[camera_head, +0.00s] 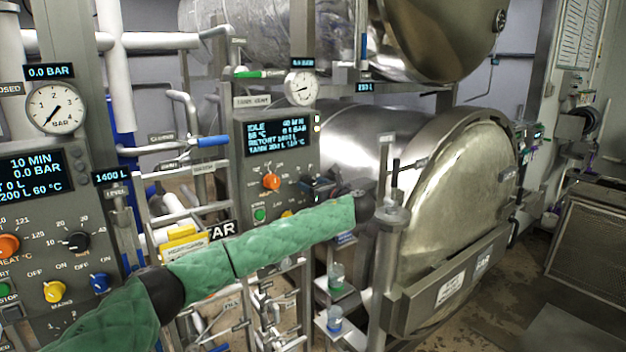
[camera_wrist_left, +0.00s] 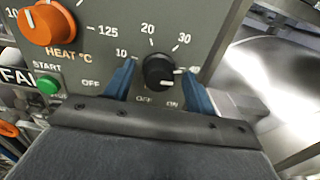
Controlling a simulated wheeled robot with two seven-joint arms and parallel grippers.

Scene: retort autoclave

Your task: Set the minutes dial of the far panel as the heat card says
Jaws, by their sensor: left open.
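The far panel (camera_head: 281,135) stands mid-picture in the head view, its screen showing IDLE and small figures I cannot read surely. Its black minutes dial (camera_wrist_left: 158,72) shows in the wrist view, with 10, 20 and 30 printed around it. A white mark on it seems to point right, past 30. My left gripper (camera_wrist_left: 159,88) is open, with one blue fingertip on each side of the dial; contact is unclear. In the head view my left gripper (camera_head: 319,187) is at the panel's lower right and hides the dial. A yellow card (camera_head: 184,247) hangs below; its text is unreadable.
The orange heat knob (camera_wrist_left: 47,24) and green start button (camera_wrist_left: 47,84) lie left of the dial. The near panel (camera_head: 45,215), with its own knobs, is at the left. Pipes and valves fill the space between panels. The retort door (camera_head: 460,200) is right.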

